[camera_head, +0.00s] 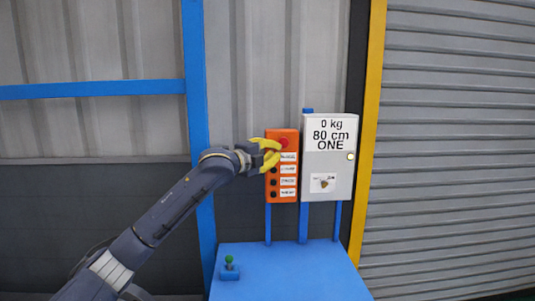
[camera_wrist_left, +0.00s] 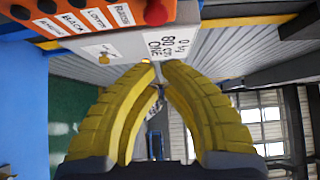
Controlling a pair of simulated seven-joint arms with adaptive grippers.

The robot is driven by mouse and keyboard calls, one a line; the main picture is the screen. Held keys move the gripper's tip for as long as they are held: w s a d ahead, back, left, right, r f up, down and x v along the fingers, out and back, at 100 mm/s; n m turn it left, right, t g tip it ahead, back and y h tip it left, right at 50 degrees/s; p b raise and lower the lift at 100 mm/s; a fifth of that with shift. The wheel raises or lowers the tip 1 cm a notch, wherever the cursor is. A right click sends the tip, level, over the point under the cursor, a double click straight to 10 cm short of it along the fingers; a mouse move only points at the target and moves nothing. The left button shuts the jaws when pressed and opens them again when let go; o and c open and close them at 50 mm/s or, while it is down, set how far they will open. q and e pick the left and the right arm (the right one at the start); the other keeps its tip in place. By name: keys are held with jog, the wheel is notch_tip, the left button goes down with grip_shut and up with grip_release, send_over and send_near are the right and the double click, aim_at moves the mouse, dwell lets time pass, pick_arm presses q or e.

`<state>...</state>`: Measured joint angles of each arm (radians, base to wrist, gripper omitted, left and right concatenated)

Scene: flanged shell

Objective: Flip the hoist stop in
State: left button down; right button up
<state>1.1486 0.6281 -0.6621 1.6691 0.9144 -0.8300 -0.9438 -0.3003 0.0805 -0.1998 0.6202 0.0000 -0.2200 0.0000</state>
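The orange control box (camera_head: 270,196) stands on a blue post, with a red round button (camera_head: 284,142) at its top and several dark buttons beside white labels below. The red button shows as an orange-red knob (camera_wrist_left: 155,12) at the top edge of the left wrist view. I cannot tell for certain which part is the hoist stop. My left gripper (camera_head: 279,149) is in front of the box's upper left, close to the red button. Its yellow fingers (camera_wrist_left: 160,67) are bowed, with a small empty gap between the tips. Contact with the box cannot be told. My right gripper is not in view.
A white cabinet (camera_head: 340,168) reading "0 kg 80 cm ONE" stands right beside the box, with a small knob plate (camera_head: 323,183). Below is a blue table (camera_head: 290,275) with a green-knobbed lever (camera_head: 229,262). A roller shutter (camera_head: 460,150) is at the right.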

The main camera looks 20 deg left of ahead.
pick_arm(q)
jog(key=shift+v, duration=1.4)
